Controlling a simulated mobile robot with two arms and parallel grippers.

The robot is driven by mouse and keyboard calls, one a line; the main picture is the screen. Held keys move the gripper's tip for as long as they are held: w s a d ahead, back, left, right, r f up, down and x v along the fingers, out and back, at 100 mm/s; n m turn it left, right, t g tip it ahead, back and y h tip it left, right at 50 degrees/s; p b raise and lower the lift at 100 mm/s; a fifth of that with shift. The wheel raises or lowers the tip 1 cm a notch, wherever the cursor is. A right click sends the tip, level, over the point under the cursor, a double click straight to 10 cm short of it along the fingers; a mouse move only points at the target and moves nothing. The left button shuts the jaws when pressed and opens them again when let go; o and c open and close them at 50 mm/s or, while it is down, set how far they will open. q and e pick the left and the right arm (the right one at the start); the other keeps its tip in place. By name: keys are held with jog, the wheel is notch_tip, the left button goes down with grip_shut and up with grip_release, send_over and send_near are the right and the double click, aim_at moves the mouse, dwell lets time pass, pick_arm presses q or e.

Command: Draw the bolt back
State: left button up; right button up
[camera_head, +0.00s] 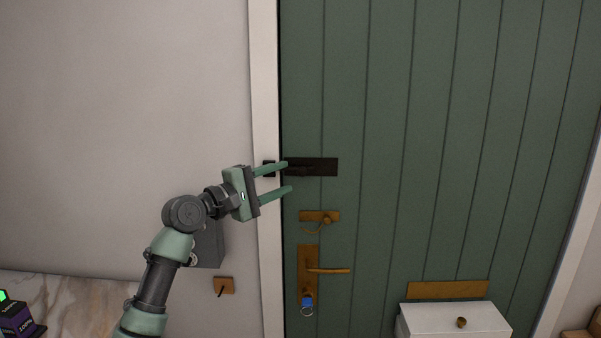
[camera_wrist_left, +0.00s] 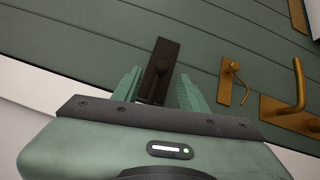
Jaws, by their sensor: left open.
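My right gripper is not in view.
Below the bolt are a brass chain fitting (camera_head: 319,217) and a brass lever handle (camera_head: 328,270) with a blue-tagged key (camera_head: 307,301). A white box-like cabinet (camera_head: 455,319) stands low at the right. A grey box (camera_head: 208,246) hangs on the wall behind my arm.

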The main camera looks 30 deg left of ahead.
aim_at(299, 168)
pick_arm(q)
jog(key=p+x, duration=0.2)
jog(key=x, duration=0.4)
jog(key=shift+w, duration=0.3)
jog(key=shift+w+d+f, duration=0.1)
jog(key=shift+w+f, duration=0.05)
jog(key=shift+w, duration=0.25)
grip_shut()
dwell(0.7)
